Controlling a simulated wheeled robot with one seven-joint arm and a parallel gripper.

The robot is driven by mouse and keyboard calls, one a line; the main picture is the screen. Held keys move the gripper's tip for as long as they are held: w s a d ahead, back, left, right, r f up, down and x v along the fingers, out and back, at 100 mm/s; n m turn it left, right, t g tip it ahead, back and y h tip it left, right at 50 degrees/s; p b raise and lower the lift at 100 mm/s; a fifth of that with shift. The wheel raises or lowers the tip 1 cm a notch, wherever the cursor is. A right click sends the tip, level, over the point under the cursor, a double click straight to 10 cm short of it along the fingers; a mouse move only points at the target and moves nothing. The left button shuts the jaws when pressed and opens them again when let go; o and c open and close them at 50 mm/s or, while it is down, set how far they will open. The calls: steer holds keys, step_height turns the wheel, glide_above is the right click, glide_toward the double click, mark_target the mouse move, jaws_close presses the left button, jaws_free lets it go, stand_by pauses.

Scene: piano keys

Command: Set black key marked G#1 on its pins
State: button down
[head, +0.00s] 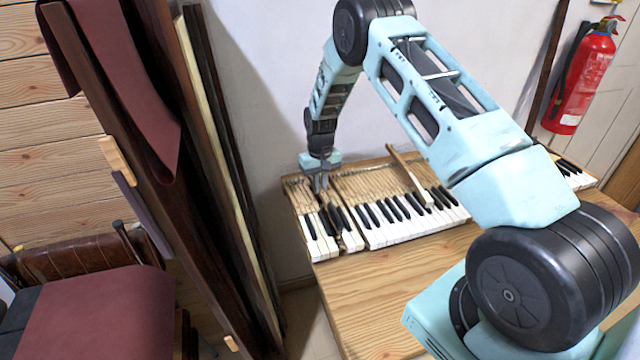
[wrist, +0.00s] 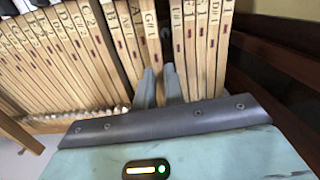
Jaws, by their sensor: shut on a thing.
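My gripper (wrist: 160,72) is shut on the wooden shank of the black key marked G#1 (wrist: 149,28). The shank lies between the two fingers in the wrist view, with its label near the top edge. A dark gap shows beside it, toward the key marked F#1 (wrist: 176,28). In the head view my gripper (head: 319,182) is over the left part of the keyboard, at the back of the keys. The key's black front is hard to tell from its neighbours there. The pins are hidden, and I cannot tell whether the key sits on them.
Other piano keys (head: 400,226) lie in a row to the right, with a gap in the white fronts near my gripper. The wooden table (head: 390,290) is bare in front. Dark upright boards (head: 215,170) stand at left.

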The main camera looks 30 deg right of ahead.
steer(key=shift+f+b, duration=0.35)
steer(key=shift+f, duration=0.15)
steer(key=c, duration=1.8)
jaws_free()
steer(key=shift+r, duration=0.2)
steer(key=shift+r+p, duration=0.7)
steer(key=shift+r, duration=0.25)
steer(key=o, duration=0.5)
steer(key=shift+o, duration=0.2)
steer(key=shift+r+p, duration=1.4)
steer(key=shift+r, duration=1.05)
